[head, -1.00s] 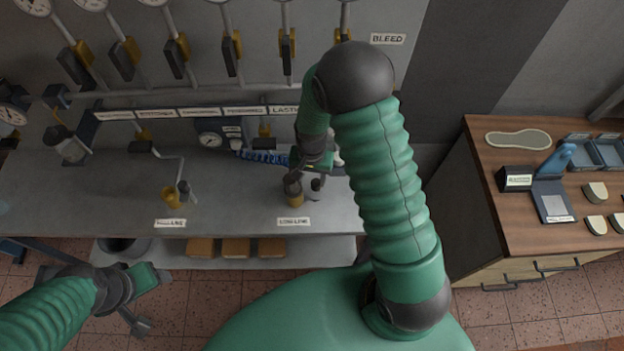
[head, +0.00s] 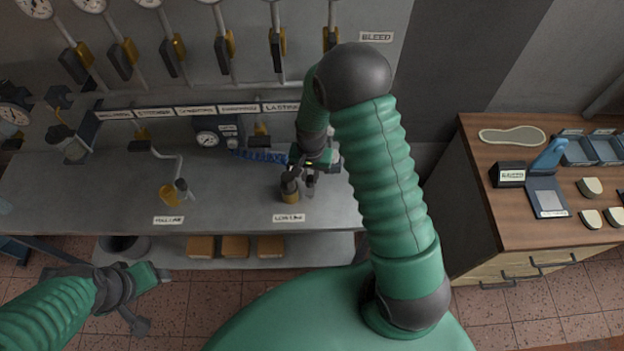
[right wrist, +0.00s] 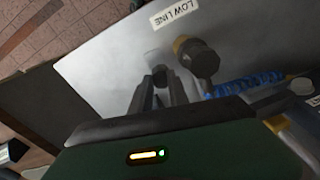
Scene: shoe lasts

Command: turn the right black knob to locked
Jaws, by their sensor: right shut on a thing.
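In the head view my right gripper (head: 310,182) is low over the bench, behind the LOW LINE label (head: 289,218). Just left of it stands another black knob on a brass body (head: 290,190); it also shows in the right wrist view (right wrist: 204,60). The held knob's turn position cannot be read. My left gripper (head: 140,300) hangs in front of the bench, away from the knobs; its jaw opening is unclear.
A blue coiled hose (head: 262,156) lies behind the knobs. A bent pipe with a brass fitting (head: 172,190) stands left on the grey bench (head: 235,190). Gauges and levers line the back panel. A wooden cabinet (head: 500,215) stands to the right.

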